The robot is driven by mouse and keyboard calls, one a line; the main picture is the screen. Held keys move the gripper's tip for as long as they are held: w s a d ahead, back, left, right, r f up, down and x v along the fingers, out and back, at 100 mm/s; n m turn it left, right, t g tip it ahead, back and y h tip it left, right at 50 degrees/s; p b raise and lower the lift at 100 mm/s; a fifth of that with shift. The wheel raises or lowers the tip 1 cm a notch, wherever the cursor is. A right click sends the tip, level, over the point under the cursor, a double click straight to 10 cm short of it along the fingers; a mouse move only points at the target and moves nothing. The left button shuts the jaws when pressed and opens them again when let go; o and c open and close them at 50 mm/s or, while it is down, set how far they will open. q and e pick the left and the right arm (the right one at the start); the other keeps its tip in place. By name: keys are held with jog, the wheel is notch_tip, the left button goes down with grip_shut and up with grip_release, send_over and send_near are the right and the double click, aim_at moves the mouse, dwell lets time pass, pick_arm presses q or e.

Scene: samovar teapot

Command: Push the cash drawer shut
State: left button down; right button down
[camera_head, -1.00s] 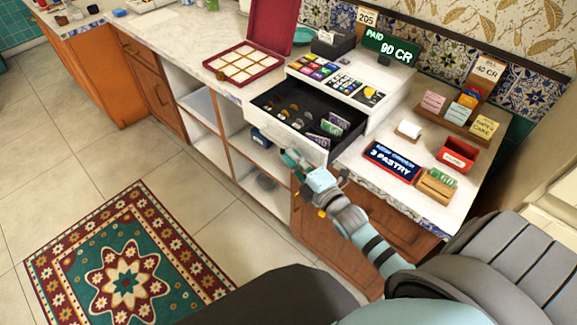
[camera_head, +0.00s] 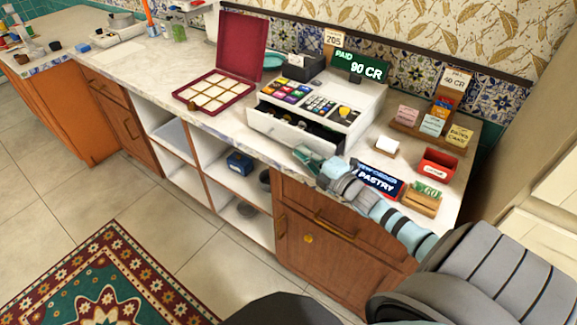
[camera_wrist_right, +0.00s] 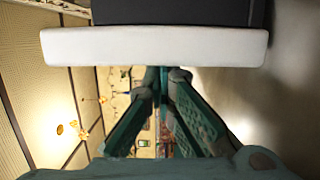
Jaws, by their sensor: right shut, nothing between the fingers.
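My right gripper (camera_head: 304,154) is shut and empty at the right part of the drawer front. In the right wrist view the white drawer front (camera_wrist_right: 150,46) spans the top, and the fingertips of my right gripper (camera_wrist_right: 155,76) meet at its edge. They look to be touching it or very close. My left gripper is not in view.
The register (camera_head: 325,105) stands on the counter with a "PAID 90 CR" display (camera_head: 360,68) behind it. An open red box (camera_head: 216,92) is to the left.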

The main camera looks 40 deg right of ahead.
jog(key=shift+w+d, duration=0.35)
jog(key=shift+d, duration=0.15)
jog(key=shift+s+r, duration=0.1)
